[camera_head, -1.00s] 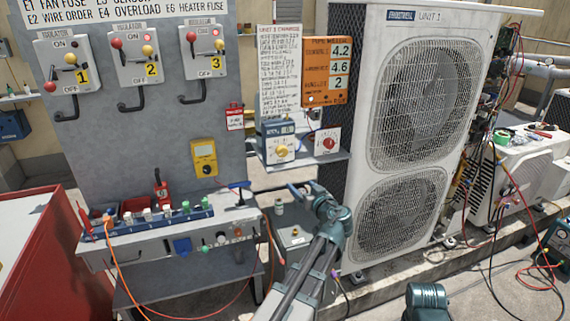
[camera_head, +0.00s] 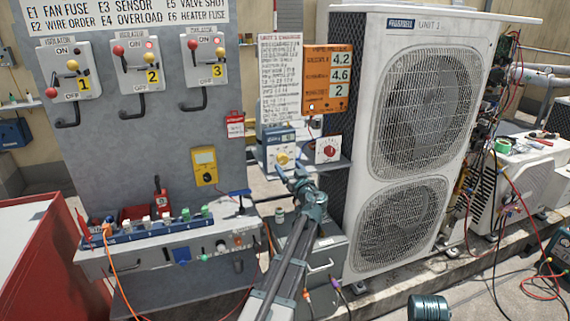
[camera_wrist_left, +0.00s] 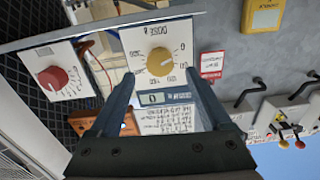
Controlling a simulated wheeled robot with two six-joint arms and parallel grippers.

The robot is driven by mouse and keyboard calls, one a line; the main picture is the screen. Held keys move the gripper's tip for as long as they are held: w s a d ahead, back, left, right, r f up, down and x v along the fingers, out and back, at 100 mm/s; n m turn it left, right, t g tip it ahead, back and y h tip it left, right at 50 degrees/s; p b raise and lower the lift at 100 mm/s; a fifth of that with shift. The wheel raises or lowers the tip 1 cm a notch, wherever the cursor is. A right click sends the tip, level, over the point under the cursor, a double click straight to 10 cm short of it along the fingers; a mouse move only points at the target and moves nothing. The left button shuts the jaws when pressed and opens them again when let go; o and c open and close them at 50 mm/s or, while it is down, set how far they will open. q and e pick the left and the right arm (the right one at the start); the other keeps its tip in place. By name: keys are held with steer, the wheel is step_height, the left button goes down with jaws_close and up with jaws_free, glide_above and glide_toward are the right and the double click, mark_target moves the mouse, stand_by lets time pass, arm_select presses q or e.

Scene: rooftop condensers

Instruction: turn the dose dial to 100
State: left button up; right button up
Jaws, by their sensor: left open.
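The dose dial is a yellow round knob (camera_head: 283,158) on a white-fronted box with a blue top (camera_head: 278,137), standing on a shelf by the grey panel. In the left wrist view the knob (camera_wrist_left: 160,62) shows upside down, with numbers around it and "DOSE" printed on the face. A small display (camera_wrist_left: 166,98) beside it appears to read 0. My left gripper (camera_head: 289,172) is open in front of the dial. In the left wrist view its two fingers (camera_wrist_left: 161,82) stand on either side of the dial box, with the knob between and apart from them. My right gripper is out of view.
A white box with a red knob (camera_head: 328,149) stands right of the dial box. A yellow meter (camera_head: 205,166) hangs on the panel to the left. A large white condenser unit (camera_head: 410,100) is close on the right. A grey case (camera_head: 322,250) stands below the shelf.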

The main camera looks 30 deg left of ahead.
mark_target(284, 161)
arm_select(q)
steer(key=shift+x, duration=2.2)
jaws_close()
